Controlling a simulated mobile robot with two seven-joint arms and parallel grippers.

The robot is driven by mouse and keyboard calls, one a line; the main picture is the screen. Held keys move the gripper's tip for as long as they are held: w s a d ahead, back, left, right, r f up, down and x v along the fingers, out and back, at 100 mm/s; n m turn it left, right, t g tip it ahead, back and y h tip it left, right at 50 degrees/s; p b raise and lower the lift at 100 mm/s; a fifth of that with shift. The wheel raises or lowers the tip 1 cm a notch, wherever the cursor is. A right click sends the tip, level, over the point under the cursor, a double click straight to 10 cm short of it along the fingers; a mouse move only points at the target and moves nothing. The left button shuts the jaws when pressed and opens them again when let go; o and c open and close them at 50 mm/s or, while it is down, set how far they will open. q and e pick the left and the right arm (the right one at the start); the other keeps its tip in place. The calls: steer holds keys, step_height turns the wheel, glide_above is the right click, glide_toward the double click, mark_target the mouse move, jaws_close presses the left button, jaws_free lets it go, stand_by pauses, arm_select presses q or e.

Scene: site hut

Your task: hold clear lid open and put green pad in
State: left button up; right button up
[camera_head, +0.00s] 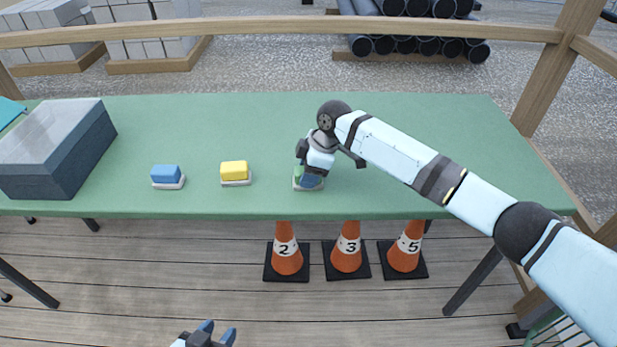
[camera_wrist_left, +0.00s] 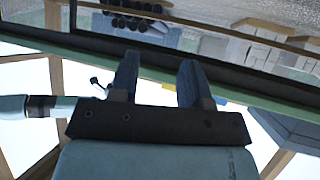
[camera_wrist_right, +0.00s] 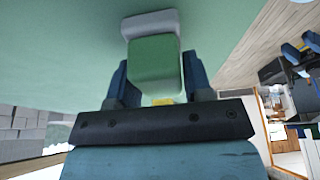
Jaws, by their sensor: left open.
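The green pad (camera_wrist_right: 153,62) is a rounded block on a pale base (camera_wrist_right: 150,24), on the green table. In the head view the pad (camera_head: 298,172) is mostly hidden by my right gripper (camera_head: 309,178). In the right wrist view, the fingers of my right gripper (camera_wrist_right: 160,80) stand on either side of the pad and look open; contact is unclear. The dark blue-grey box (camera_head: 85,150) stands at the table's left end. Its greyish clear lid (camera_head: 55,125) is down. My left gripper (camera_head: 217,335) is open and empty, low in front of the table; it also shows in the left wrist view (camera_wrist_left: 158,75).
A yellow block (camera_head: 234,170) and a blue block (camera_head: 165,173) sit on pale bases between box and pad. A teal item (camera_head: 8,112) is at the far left edge. Orange cones (camera_head: 287,250) stand below the table's front edge. The table's back middle is clear.

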arm_select(q)
steer(key=shift+f, duration=0.15)
steer(key=shift+g, duration=0.3)
steer(key=r+p, duration=0.1)
steer(key=p, duration=0.2)
steer(key=a+r+p, duration=0.1)
steer(key=r+p, duration=0.1)
steer(key=p, duration=0.2)
steer(key=s+r+p, duration=0.1)
steer(key=r+p, duration=0.1)
steer(key=p, duration=0.1)
steer(key=shift+a+p, duration=0.15)
steer(key=shift+p, duration=0.25)
arm_select(e)
step_height(320, 180, up, 12)
arm_select(q)
steer(key=shift+r, duration=0.1)
